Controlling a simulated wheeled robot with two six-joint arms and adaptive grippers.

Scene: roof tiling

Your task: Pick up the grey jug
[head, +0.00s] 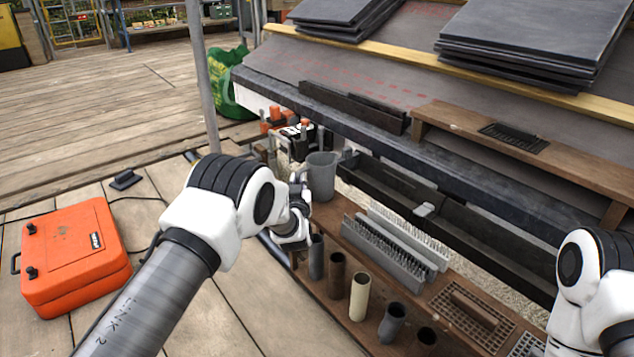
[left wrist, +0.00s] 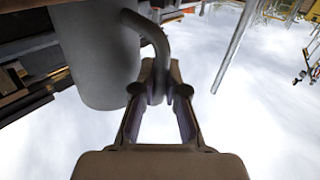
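The grey jug (head: 322,175) is upright near the far left end of the low wooden bench, just beyond the row of pipe pieces. My left gripper (head: 298,187) is at its left side, partly hidden by my own wrist. In the left wrist view the jug body (left wrist: 95,60) fills the upper left, and its curved handle passes between the fingertips of my left gripper (left wrist: 161,80). The fingers appear closed on the handle. I cannot tell whether the jug's base touches the bench. My right arm shows at the right edge, with its gripper out of view.
Several upright pipe pieces (head: 359,297) line the bench's near edge. Grey brush-like strips (head: 390,250) lie to the jug's right. The dark gutter (head: 450,215) and roof edge run behind. A metal pole (head: 203,80) stands left. An orange case (head: 75,255) lies on the deck.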

